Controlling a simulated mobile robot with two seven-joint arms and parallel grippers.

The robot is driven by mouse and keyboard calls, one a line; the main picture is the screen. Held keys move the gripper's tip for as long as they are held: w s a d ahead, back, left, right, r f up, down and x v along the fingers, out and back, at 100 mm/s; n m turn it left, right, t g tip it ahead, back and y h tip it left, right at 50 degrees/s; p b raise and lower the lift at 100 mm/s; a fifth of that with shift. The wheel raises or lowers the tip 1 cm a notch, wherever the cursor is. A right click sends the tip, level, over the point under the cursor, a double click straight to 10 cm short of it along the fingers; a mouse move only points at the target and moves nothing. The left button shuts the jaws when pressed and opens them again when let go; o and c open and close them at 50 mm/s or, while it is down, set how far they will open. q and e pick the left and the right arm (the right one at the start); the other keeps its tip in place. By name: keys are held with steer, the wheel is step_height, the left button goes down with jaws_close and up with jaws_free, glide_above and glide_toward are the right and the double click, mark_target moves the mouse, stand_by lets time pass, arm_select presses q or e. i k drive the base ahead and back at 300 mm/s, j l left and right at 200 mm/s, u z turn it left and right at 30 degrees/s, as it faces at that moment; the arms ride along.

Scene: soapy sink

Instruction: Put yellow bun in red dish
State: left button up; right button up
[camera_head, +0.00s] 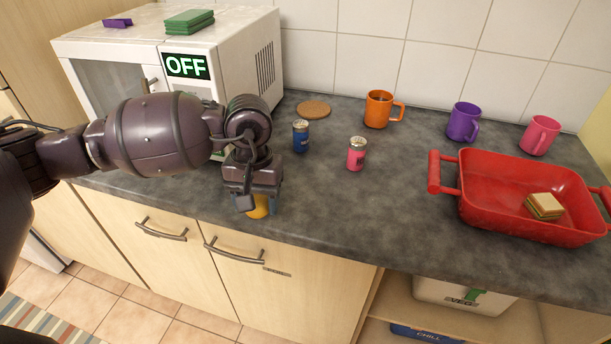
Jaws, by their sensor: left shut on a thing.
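My left gripper (252,203) points down at the front edge of the counter, left of the middle. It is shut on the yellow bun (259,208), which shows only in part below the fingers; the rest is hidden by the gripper. I cannot tell whether the bun touches the counter. The red dish (480,212) stands on the counter at the right, with a handle at each end. A sandwich-like stack (544,206) lies inside it toward the right, and its left part is bare. My right gripper is not in view.
A blue shaker (300,136) and a pink shaker (356,154) stand between the gripper and the dish. Orange (379,109), purple (462,122) and pink (540,135) mugs stand behind. A microwave (222,62) marked OFF is at the left. The counter front before the dish is clear.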

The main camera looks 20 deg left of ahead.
mark_target(486, 190)
steer(key=j+z, duration=0.1)
steer(key=z, duration=0.6)
